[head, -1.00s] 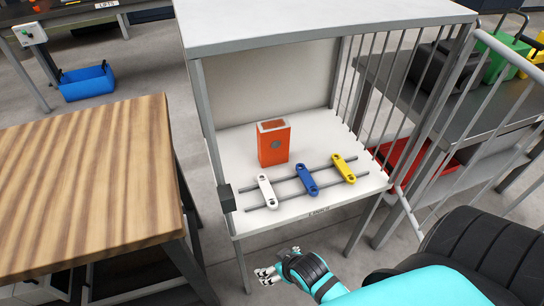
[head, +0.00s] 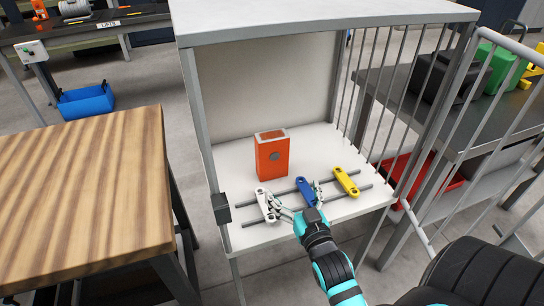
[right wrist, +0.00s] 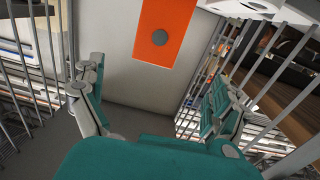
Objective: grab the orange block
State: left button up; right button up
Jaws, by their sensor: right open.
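The orange block (head: 272,154) stands upright on the white floor of an open-fronted cabinet, with a grey round spot on its front face. In the right wrist view the block (right wrist: 160,30) shows at the top centre, beyond the fingers. My right gripper (head: 293,195) is open and empty at the cabinet's front, in front of the block and apart from it. Its two fingers (right wrist: 160,100) are spread wide in the right wrist view. My left gripper is not in view.
White (head: 266,206), blue (head: 306,191) and yellow (head: 346,182) links lie across two thin rods in front of the block. Bars (head: 392,110) close the cabinet's right side. A wooden table (head: 80,185) stands at the left.

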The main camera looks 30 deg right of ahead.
aim_at(275, 151)
jog(key=x, duration=0.7)
jog(key=b+x, duration=0.1)
jog(key=x, duration=0.3)
jog(key=shift+w+d+r, duration=0.25)
jog(key=shift+w, duration=0.1)
jog(key=b+x, duration=0.1)
jog(key=x, duration=0.4)
jog(key=shift+w+d+r, duration=0.1)
jog(key=shift+w+d, duration=0.1)
jog(key=shift+w, duration=0.05)
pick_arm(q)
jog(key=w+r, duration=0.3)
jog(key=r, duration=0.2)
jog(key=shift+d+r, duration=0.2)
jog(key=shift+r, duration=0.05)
pick_arm(e)
jog(key=c, duration=1.3)
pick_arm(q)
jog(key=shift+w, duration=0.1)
pick_arm(e)
jog(key=shift+r, duration=0.15)
